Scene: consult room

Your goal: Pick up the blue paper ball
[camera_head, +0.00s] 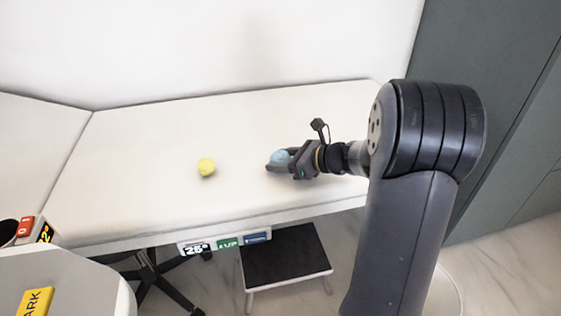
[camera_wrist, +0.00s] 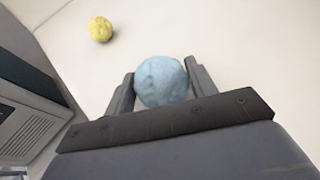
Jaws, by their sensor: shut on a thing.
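The blue paper ball (camera_wrist: 161,81) is a crumpled, light blue ball between the two fingers of my gripper (camera_wrist: 163,84) in the wrist view. The fingers touch it on both sides, so my gripper is shut on it. In the head view my gripper (camera_head: 278,162) reaches in from the right over the white couch top (camera_head: 150,140), and the ball (camera_head: 281,157) shows partly behind the near finger. I cannot tell whether the ball rests on the couch or is held just above it.
A yellow ball (camera_head: 206,167) lies on the couch to the left of my gripper; it also shows in the wrist view (camera_wrist: 101,29). A step stool (camera_head: 285,255) stands below the front edge. A white wall is behind and a grey cabinet (camera_head: 480,60) is at right.

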